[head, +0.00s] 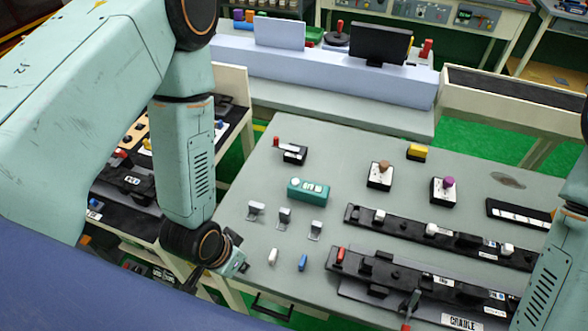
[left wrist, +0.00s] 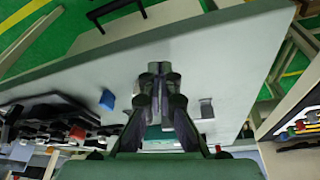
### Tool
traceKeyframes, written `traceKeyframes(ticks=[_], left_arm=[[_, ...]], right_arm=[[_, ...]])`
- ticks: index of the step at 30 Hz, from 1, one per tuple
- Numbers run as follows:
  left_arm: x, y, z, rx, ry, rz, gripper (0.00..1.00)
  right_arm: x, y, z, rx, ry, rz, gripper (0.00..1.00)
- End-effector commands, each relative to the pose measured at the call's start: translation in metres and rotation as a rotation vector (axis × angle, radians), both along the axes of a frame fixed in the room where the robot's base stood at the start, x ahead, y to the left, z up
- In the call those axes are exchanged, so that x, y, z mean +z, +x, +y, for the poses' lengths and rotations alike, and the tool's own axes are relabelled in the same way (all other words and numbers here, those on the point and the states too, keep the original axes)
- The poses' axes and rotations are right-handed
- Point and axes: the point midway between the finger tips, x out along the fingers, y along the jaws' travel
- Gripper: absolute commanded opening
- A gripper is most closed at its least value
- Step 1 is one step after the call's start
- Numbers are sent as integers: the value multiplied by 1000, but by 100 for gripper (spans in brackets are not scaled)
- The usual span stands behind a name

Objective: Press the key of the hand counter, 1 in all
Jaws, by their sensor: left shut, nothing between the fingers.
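The hand counter (head: 308,190) is a small teal box on the grey table, left of centre in the head view. It has a pale display on its front and a round white key (head: 293,183) at its left end. My left gripper (head: 240,265) is low at the table's left front edge, apart from the counter and nearer to me. In the left wrist view its dark fingers (left wrist: 160,72) are together with nothing between them. A teal patch shows behind the fingers there; I cannot tell for sure that it is the counter. My right gripper is out of view.
A white clip (head: 272,257) and a blue clip (head: 303,262) lie near the front. Black rails (head: 440,235) fill the right side. Button boxes (head: 380,175) stand behind.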

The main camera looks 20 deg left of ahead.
Motion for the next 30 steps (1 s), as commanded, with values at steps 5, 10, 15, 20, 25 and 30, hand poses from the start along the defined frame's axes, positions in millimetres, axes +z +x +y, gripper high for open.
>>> traceKeyframes(ticks=[5,10,15,20,25,30], left_arm=[[30,70,-12,-198,10,-164,0],[59,135,-22,-398,49,-326,0],[93,192,-31,-587,112,-480,0],[119,228,-37,-715,171,-584,0],[132,244,-39,-777,204,-632,0],[134,246,-40,-786,209,-638,0]], right_arm=[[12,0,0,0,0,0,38],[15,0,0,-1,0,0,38],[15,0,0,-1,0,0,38],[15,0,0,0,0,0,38],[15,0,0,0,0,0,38],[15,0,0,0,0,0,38]])
